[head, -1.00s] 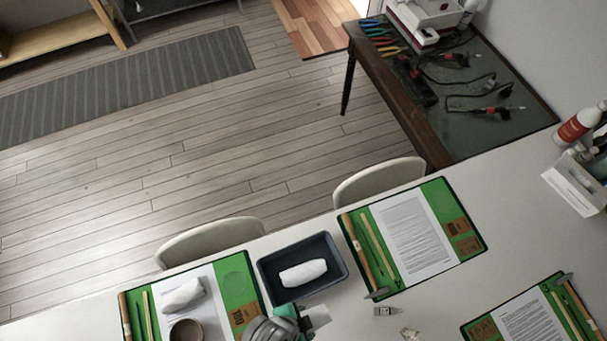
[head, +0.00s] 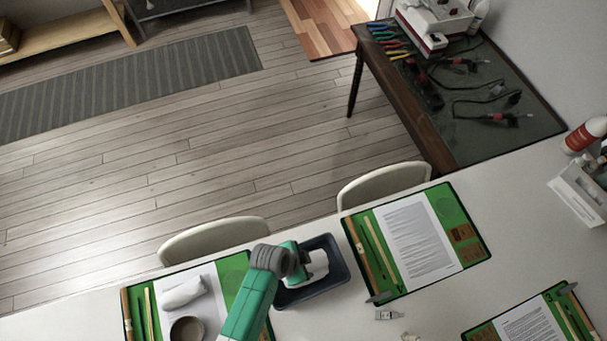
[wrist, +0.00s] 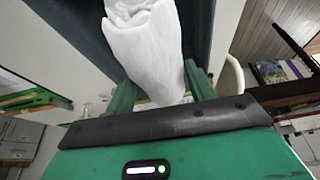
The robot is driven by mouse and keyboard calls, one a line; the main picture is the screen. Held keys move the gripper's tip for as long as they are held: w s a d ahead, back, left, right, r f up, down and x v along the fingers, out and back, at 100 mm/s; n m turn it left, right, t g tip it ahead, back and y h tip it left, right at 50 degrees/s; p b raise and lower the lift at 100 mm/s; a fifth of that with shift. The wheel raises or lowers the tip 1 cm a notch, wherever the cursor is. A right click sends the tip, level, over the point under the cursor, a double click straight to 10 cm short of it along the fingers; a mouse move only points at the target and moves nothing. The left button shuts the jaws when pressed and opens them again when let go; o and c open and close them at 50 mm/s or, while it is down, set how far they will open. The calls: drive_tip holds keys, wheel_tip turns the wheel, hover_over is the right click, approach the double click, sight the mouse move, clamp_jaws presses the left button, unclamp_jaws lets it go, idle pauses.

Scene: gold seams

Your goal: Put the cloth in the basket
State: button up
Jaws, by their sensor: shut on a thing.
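My gripper (head: 300,268) is over the dark blue-grey basket (head: 343,273), a shallow tray on the white table. In the wrist view, the green fingers of my gripper (wrist: 162,84) are shut on a white cloth (wrist: 148,50), which is bunched and hangs out beyond them. The basket's dark surface (wrist: 75,22) lies behind it. White cloth (head: 318,262) also shows at the basket in the head view. My gripper partly hides it, and I cannot tell where the held cloth ends and the cloth lying in the basket begins.
Another rolled white cloth (head: 184,291) lies on the left green mat (head: 232,275), beside a bowl (head: 187,329). Green mats with papers (head: 415,240) and wooden sticks flank the basket. Two chairs (head: 215,238) stand behind the table. A bottle (head: 585,134) and white caddy (head: 580,190) are at right.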

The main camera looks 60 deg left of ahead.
drive_tip(key=shift+s+d+f, duration=0.1)
drive_tip(key=shift+f, duration=0.65)
drive_tip(key=shift+f+b, duration=0.35)
drive_tip(key=shift+f, duration=0.05)
drive_tip(key=o, duration=1)
drive_tip(key=shift+r, duration=0.1)
drive_tip(key=shift+r+p, duration=0.25)
drive_tip(key=shift+p, duration=0.1)
drive_tip(key=p+v, duration=0.1)
drive_tip(key=v, duration=1.1)
drive_tip(key=shift+r+p, duration=0.1)
drive_tip(key=shift+p, duration=0.25)
